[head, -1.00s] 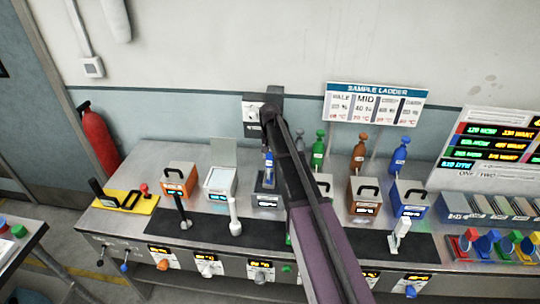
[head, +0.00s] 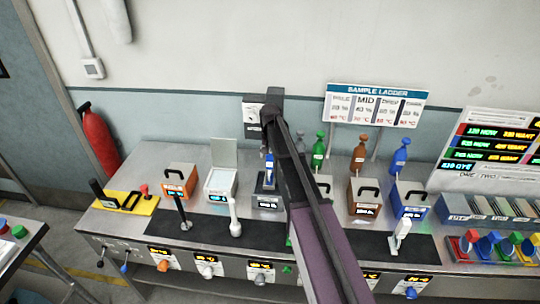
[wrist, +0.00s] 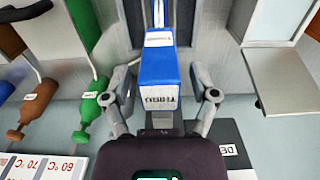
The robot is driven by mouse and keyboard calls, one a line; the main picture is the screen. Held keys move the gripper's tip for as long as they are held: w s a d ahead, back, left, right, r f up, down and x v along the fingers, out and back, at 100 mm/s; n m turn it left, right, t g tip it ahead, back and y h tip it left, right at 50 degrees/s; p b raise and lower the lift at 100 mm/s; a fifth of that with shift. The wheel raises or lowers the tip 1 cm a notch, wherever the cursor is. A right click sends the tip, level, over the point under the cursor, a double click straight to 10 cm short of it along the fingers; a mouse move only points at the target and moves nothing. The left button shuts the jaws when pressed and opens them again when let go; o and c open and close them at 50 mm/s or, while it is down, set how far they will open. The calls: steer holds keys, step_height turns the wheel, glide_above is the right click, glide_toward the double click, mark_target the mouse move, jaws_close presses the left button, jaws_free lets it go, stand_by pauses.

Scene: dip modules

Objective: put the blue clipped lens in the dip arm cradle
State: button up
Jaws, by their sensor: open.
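The blue clipped lens appears as a blue block with white labels (wrist: 157,75) in the middle of the wrist view. It also shows as a small upright blue piece (head: 269,169) at the dark dip station in the head view. My gripper (wrist: 160,98) is open, with one finger on each side of the blue block and a visible gap on both sides. A grey holder sits close around the far part of the block; I cannot tell whether the block is seated in it. In the head view my arm hides my fingers.
Green (head: 318,152), brown (head: 358,153) and blue (head: 399,156) bottles stand behind the boxes on the bench. An orange box (head: 180,180) and a white-topped module (head: 220,184) are left of the station. The sample ladder sign (head: 376,104) stands behind.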

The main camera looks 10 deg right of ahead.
step_height(320, 180, up, 12)
steer(key=p, duration=1.1)
steer(key=shift+p, duration=0.35)
stand_by(0.4)
steer(key=s+n, duration=0.3)
steer(key=s, duration=2.6)
steer(key=shift+n, duration=0.3)
steer(key=shift+d, duration=0.1)
step_height(320, 180, down, 20)
steer(key=b, duration=1.9)
steer(key=shift+r+b, duration=0.15)
steer(key=shift+b, duration=0.2)
